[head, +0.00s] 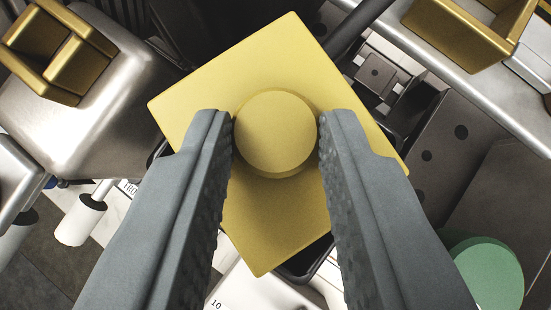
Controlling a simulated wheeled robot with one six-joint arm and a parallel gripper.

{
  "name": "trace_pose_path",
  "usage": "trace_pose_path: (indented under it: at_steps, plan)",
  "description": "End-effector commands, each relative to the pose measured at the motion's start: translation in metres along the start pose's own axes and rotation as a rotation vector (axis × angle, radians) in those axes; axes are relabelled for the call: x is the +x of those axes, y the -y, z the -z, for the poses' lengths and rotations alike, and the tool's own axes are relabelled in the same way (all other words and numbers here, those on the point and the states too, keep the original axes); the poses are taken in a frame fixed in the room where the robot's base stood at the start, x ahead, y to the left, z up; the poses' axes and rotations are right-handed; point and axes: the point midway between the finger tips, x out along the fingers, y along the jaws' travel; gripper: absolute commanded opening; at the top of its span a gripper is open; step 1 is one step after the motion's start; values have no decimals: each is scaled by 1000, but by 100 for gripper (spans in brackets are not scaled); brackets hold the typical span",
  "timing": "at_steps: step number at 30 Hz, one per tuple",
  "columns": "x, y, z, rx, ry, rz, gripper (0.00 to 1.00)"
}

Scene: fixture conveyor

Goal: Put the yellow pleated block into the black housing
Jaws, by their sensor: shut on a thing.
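The yellow pleated block (285,220) fills the middle of the head view, seen from above as a flat square top turned at an angle, with a round knob at its centre. My gripper (277,135) is shut on that knob, one grey finger on each side. The block's sides and pleats are hidden under its top. Black edges, seemingly of the black housing (307,266), show beyond the block's lower right edge. Most of what lies beneath is covered, and I cannot tell whether the block is above the housing or touching it.
A silver rounded metal body (120,105) with a gold divided bracket (55,55) stands at left. A metal rail (430,55) and a gold open frame (470,35) are at upper right. Grey plates with holes (440,140) and a green round knob (488,275) lie at right.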

Motion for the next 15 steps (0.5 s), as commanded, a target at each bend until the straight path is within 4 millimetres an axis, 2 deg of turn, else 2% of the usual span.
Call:
trace_pose_path:
  at_steps: [15]
  plan:
    - [8, 0, -8, 0, 1, 0, 0]
